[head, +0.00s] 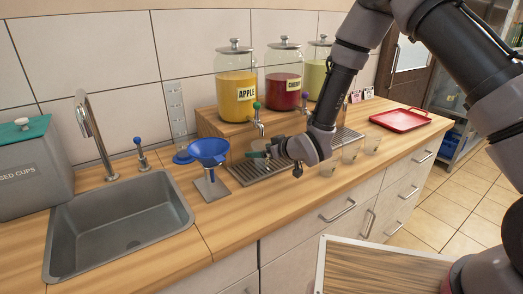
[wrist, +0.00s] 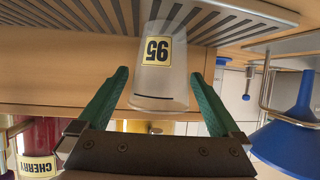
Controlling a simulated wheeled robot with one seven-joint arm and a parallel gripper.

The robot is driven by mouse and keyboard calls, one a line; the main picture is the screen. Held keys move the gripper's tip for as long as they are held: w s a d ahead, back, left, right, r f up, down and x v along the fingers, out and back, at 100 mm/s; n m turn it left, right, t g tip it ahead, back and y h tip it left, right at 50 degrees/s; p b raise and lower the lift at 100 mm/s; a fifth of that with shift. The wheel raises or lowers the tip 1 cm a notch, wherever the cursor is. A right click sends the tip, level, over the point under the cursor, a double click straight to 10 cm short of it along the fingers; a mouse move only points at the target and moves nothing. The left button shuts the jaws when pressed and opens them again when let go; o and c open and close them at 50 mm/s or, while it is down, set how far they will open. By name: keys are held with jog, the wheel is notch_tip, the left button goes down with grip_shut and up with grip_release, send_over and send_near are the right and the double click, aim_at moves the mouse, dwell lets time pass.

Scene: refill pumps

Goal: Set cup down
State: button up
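My gripper (head: 257,154) is low over the drip tray (head: 268,171), in front of the yellow apple dispenser. In the wrist view, which is upside down, its two green fingers (wrist: 161,72) stand either side of a clear cup (wrist: 161,85). The cup looks upright and empty. Its base is at the picture's top edge against the tray slats, and contact is hard to confirm. In the head view the cup is mostly hidden.
A blue funnel on a stand (head: 209,160) is left of the tray, beside the sink (head: 120,225). Apple (head: 238,98) and cherry (head: 283,88) dispensers stand behind. Clear cups (head: 350,153) stand on the counter right of my gripper. A red tray (head: 400,120) lies farther right.

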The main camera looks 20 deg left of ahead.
jog(key=shift+r, duration=0.1)
jog(key=shift+s+d+r, duration=0.15)
jog(key=shift+d+r, duration=0.05)
jog(key=shift+d, duration=0.1)
jog(key=v, duration=1.1)
jog(key=w+d+r+m+t+h, duration=0.1)
jog(key=w+d+r+m+h, duration=0.25)
jog(key=d+r, duration=0.65)
jog(key=w+d+r+m+t+h, duration=0.1)
jog(key=w+d+r+m+h, duration=0.25)
jog(key=d+r, duration=0.65)
jog(key=s+d+r+m+h, duration=0.1)
jog(key=s+d+r+m, duration=0.15)
jog(key=d, duration=0.35)
jog(key=s+d+r+m+h, duration=0.1)
jog(key=s+d+r+m, duration=0.1)
jog(key=s+d+r, duration=0.3)
jog(key=s+d+r+m+g, duration=0.1)
jog(key=s+d+m, duration=0.3)
jog(key=s, duration=0.8)
jog(key=shift+s+d+r+g, duration=0.35)
jog(key=shift+d+r, duration=0.3)
jog(key=shift+d, duration=0.4)
